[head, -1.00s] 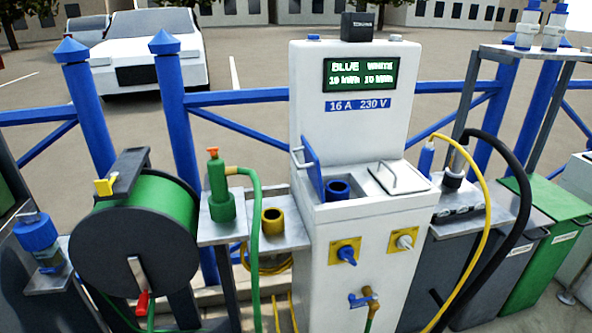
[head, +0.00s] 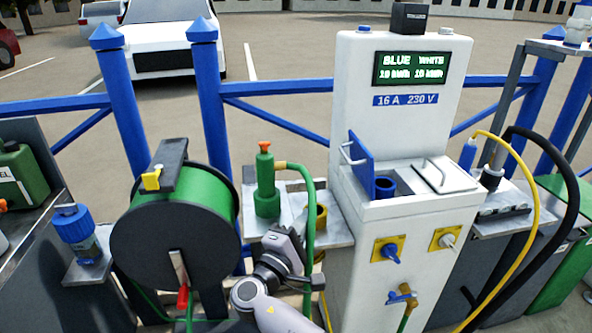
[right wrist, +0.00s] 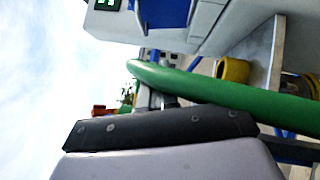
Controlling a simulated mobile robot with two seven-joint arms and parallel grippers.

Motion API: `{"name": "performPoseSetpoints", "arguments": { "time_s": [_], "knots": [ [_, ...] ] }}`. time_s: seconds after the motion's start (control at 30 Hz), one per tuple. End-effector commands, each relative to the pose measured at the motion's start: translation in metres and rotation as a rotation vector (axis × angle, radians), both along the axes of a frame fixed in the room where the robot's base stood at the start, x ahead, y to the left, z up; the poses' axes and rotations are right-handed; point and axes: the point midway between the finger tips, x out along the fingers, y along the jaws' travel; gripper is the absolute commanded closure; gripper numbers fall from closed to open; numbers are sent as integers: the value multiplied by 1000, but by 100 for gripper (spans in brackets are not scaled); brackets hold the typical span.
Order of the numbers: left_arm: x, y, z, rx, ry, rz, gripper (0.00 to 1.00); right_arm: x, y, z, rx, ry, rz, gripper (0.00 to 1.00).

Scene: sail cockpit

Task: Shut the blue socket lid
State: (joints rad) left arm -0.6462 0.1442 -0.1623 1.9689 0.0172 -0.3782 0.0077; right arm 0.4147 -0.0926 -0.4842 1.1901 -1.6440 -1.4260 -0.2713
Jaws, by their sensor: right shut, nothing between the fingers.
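The blue socket lid (head: 362,163) stands open and upright, with a pale bar handle on its left face. It is at the left of the white pedestal's (head: 395,110) recessed top, beside the round blue socket (head: 385,187). A blue panel that appears to be this lid shows at the top of the right wrist view (right wrist: 165,12). My right gripper (head: 285,240) is shut and empty, low and left of the pedestal, clear of the lid. Its fingertips are hard to make out. The left gripper is not in view.
A green hose (head: 309,215) hangs close to my right gripper and crosses the right wrist view. A green pump (head: 266,185) and a yellow ring (head: 321,218) stand on the shelf. A hose reel (head: 172,235) is at left. The neighbouring white lid (head: 445,173) is shut.

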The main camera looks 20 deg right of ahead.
Motion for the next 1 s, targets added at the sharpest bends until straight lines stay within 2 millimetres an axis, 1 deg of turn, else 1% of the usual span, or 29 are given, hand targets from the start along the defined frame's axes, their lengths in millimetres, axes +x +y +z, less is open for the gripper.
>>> {"name": "performPoseSetpoints", "arguments": {
  "time_s": [0.03,0.1,0.17,0.27,0.37,0.7,0.8,0.9,1.0],
  "knots": [
    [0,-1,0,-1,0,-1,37,2,2,10,-29,-17,-12,100],
    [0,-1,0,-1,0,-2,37,2,3,18,-52,-32,-25,100],
    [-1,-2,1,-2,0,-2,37,4,1,22,-62,-37,-28,100],
    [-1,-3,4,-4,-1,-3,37,9,-8,25,-62,-38,-30,100],
    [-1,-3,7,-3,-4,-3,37,19,-22,30,-62,-37,-30,100],
    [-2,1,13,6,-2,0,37,58,-80,48,-59,-36,-29,100],
    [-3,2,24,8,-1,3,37,52,-95,55,-58,-35,-28,100],
    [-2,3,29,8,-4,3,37,50,-104,58,-58,-35,-27,100],
    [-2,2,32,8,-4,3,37,49,-110,60,-57,-36,-27,100]
  ]
}}
